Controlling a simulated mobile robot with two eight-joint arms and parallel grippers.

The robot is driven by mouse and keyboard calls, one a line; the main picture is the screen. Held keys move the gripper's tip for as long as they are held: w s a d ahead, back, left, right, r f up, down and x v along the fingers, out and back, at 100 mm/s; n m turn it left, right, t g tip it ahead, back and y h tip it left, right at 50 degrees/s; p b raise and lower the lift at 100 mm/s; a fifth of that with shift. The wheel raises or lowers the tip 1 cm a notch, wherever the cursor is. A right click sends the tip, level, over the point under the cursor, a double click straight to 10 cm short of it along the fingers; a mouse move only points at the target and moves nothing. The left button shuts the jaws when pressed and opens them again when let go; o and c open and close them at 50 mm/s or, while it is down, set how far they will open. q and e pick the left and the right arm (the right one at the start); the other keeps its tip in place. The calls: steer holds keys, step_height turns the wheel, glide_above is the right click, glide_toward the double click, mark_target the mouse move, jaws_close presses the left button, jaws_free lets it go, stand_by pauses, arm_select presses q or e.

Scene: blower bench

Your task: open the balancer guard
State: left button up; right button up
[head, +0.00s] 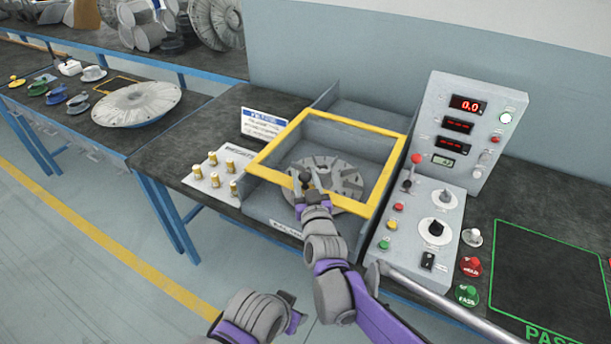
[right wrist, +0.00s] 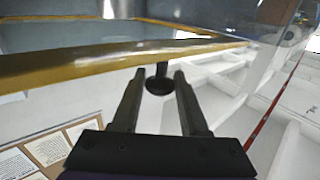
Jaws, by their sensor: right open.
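The balancer guard (head: 279,143) is a yellow rectangular frame around a clear pane. It lies over the grey balancer box, and a slotted grey rotor (head: 345,177) shows through it. My right gripper (head: 305,178) is at the guard's front bar, fingers apart. In the right wrist view, the yellow bar (right wrist: 60,72) crosses ahead of the open right gripper (right wrist: 158,76). A dark round-ended knob (right wrist: 159,86) by the bar shows between its fingertips; I cannot tell whether they touch it.
A control panel (head: 415,235) with knobs and a red-topped lever stands right of the box, below a display unit (head: 470,130). Brass weights (head: 214,180) stand on a plate at the left. A green-outlined pass area (head: 550,270) lies clear at the right.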

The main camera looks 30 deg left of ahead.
steer(key=o, duration=0.4)
steer(key=shift+w, duration=0.2)
steer(key=shift+s, duration=0.1)
steer(key=v, duration=1)
steer(key=shift+s+d, duration=0.25)
steer(key=shift+s, duration=0.05)
